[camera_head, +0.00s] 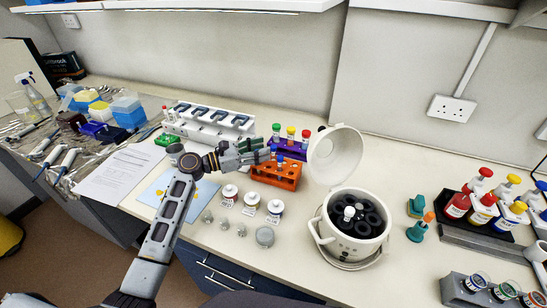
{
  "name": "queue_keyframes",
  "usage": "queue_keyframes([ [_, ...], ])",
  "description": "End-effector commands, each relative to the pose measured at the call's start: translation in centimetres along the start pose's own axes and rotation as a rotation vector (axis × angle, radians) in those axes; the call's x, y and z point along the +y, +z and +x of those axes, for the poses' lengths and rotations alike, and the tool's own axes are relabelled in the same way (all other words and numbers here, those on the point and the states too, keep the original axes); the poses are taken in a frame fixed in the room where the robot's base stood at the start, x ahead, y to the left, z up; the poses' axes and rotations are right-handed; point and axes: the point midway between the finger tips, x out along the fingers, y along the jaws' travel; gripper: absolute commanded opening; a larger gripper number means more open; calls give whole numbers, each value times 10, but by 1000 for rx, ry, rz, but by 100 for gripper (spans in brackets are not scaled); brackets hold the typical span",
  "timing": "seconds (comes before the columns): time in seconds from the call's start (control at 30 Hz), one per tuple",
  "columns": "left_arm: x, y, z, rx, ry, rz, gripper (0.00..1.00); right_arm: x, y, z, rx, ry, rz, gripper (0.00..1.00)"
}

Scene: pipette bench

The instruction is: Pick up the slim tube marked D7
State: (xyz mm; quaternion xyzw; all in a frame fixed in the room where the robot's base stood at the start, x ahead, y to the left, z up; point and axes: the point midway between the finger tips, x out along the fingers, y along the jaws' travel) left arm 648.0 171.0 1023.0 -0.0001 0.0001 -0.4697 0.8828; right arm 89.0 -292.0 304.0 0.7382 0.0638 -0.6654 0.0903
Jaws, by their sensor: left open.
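Slim tubes with green (276,128), yellow (291,132) and red (305,135) caps stand upright in a purple rack (291,152) at the middle of the bench. A small blue-topped tube (280,160) shows at the orange rack (277,178) in front. No label is readable, so I cannot tell which tube is D7. My left gripper (264,150) is open, its fingers pointing right at the left side of the purple rack, over the back of the orange rack. It hides part of both racks. Whether it touches a tube I cannot tell. My right gripper is out of view.
An open white centrifuge (372,246) with raised lid (335,156) stands right of the racks. White jars (251,200) and small metal pieces lie in front. A white instrument stand (213,128) is behind left; colored bottles (482,201) are far right.

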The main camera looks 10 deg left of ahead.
Motion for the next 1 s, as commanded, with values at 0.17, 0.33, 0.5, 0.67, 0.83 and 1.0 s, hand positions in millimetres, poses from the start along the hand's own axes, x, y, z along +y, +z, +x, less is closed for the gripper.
queue_keyframes([
  [0.17, -2, 0, 14, -2, -1, 0, 45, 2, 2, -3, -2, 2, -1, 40],
  [0.33, -5, 0, 34, -2, -2, -1, 45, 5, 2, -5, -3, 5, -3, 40],
  [0.5, -4, -1, 47, -1, 0, 0, 45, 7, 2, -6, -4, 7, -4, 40],
  [0.67, -4, -2, 50, 0, 0, 0, 45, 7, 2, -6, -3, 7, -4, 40],
  [0.83, -4, -2, 50, 0, 0, 0, 45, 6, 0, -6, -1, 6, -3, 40],
  [1.0, -4, -2, 50, 0, 0, 0, 45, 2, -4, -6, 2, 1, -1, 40],
])
